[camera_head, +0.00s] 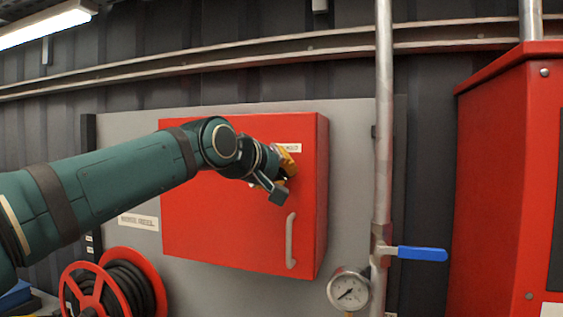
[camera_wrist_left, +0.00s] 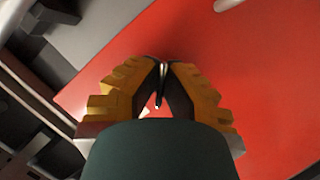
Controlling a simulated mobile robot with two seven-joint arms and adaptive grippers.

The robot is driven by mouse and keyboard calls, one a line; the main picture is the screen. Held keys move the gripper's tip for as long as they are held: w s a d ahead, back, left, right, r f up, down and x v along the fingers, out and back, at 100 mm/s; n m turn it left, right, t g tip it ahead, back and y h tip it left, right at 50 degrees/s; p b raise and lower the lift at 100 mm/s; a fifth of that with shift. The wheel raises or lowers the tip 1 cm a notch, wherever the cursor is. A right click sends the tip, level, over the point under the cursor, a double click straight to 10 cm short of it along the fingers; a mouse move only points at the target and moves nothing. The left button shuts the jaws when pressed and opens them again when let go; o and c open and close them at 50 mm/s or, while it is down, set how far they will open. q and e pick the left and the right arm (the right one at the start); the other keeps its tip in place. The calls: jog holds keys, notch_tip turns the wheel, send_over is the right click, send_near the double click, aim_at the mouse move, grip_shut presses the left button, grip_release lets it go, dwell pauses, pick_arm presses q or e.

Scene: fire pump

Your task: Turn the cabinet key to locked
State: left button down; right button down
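The red cabinet (camera_head: 235,235) hangs on a grey panel, its door closed, with a grey handle (camera_head: 290,240) at the lower right of the door. My left gripper (camera_head: 288,163) is at the door's upper right, just below a small white label. In the left wrist view its yellow and black fingers (camera_wrist_left: 163,68) come together at the tips against the red door (camera_wrist_left: 265,70). A thin metallic piece, seemingly the cabinet key (camera_wrist_left: 163,82), shows between the fingertips. The key is hidden in the head view, and its turn angle is unclear. My right gripper is not in view.
A vertical pipe (camera_head: 383,130) with a blue valve lever (camera_head: 422,254) and a pressure gauge (camera_head: 349,290) stands right of the cabinet. A red hose reel (camera_head: 85,285) is at lower left. A larger red housing (camera_head: 495,190) fills the right side.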

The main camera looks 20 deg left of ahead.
pick_arm(q)
jog(key=m+y, duration=0.2)
jog(key=shift+r+m+p, duration=0.1)
jog(key=shift+m+p, duration=0.2)
jog(key=shift+p, duration=0.05)
jog(key=m+y, duration=0.2)
jog(key=m, duration=0.1)
dwell(0.5)
jog(key=c, duration=1.1)
grip_release()
jog(key=shift+w, duration=0.1)
jog(key=shift+c, duration=0.2)
jog(key=v, duration=1.2)
jog(key=shift+r+g, duration=0.15)
jog(key=shift+g, duration=0.15)
jog(key=shift+w+d, duration=0.1)
jog(key=shift+d, duration=0.05)
